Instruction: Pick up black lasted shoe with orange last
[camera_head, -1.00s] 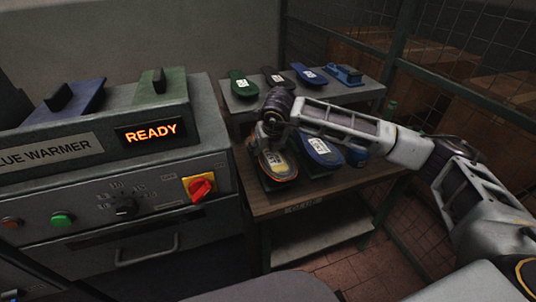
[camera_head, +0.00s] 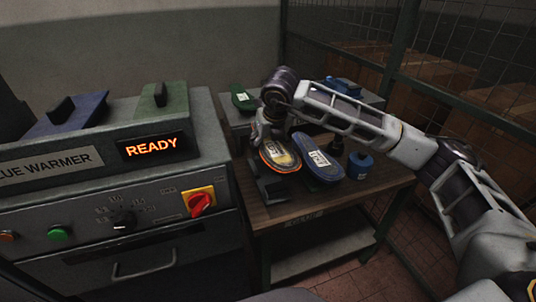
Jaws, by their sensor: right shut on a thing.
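The black lasted shoe with the orange last (camera_head: 281,155) shows its orange-rimmed sole and a white label over the left part of the wooden table. My right gripper (camera_head: 268,133) is at its far left end and shut on it; the fingers are partly hidden by the wrist. The shoe appears slightly raised above a dark stand (camera_head: 273,190). My left gripper is not in view.
A blue lasted shoe (camera_head: 322,170) with a white label is close on the right, with a blue round container (camera_head: 360,165) beyond it. The glue warmer (camera_head: 60,165), reading READY, stands left.

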